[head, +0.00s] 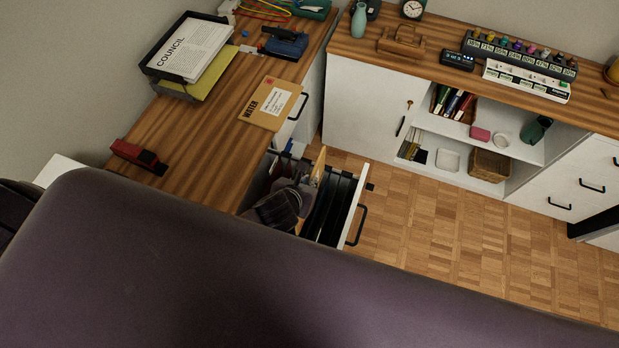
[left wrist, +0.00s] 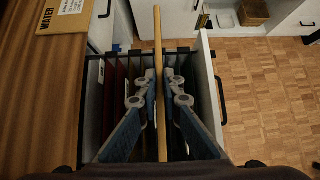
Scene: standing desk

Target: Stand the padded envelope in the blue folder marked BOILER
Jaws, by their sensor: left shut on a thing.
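The padded envelope (left wrist: 158,38) is tan and shows edge-on, upright, in the left wrist view. My left gripper (left wrist: 159,78) is shut on it, with one finger on each side. In the head view the gripper (head: 301,190) and the envelope (head: 319,163) are over the open drawer (head: 354,211). The drawer holds hanging folders: a red one (left wrist: 116,88) is left of the envelope, and dark ones (head: 331,208) are on the right. I cannot read the folder labels or tell which is the blue BOILER folder. The envelope's lower edge is hidden. My right gripper is not in view.
A flat envelope marked WATER (head: 271,104) lies on the wooden desk (head: 205,130). A letter tray (head: 187,51) and a red stapler-like object (head: 138,157) are also there. A shelf cabinet (head: 366,104) stands beyond. The parquet floor right of the drawer is clear.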

